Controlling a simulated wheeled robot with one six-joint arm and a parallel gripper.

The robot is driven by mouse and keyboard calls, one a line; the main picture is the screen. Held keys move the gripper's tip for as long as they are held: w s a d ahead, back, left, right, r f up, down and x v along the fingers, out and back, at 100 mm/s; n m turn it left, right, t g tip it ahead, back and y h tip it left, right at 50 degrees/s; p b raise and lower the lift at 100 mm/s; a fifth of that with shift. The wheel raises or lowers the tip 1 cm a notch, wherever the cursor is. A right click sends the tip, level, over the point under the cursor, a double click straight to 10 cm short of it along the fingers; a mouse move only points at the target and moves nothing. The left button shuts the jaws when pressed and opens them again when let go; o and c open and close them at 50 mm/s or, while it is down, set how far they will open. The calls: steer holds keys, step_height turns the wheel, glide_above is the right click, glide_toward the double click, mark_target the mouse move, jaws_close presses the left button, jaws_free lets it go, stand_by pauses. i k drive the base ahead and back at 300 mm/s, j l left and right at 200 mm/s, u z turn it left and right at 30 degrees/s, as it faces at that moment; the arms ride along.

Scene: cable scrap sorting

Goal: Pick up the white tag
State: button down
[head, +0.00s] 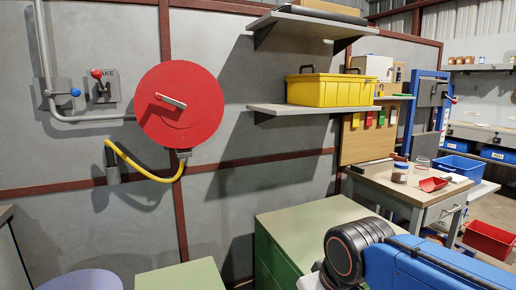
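I cannot make out a white tag for certain in the head view. Several small coloured tags, among them a red tag (368,118) and a green tag (381,117), hang in a row on a tan board (358,146) under the shelf at right. My gripper is out of the picture.
A green cabinet (300,222) stands low in the middle, close to my arm. The workbench (405,183) at right holds a jar (400,173) and a red scoop (433,184). A yellow toolbox (326,89) sits on a wall shelf. A red crate (489,239) stands far right.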

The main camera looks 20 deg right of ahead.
mark_target(393, 112)
steer(key=z, duration=1.45)
steer(key=i+l, duration=0.5)
steer(key=i+l+u, duration=0.15)
steer(key=i+l, duration=0.8)
steer(key=l, duration=0.15)
steer(key=i+l+u, duration=0.15)
steer(key=i+l, duration=0.3)
steer(key=l, duration=0.15)
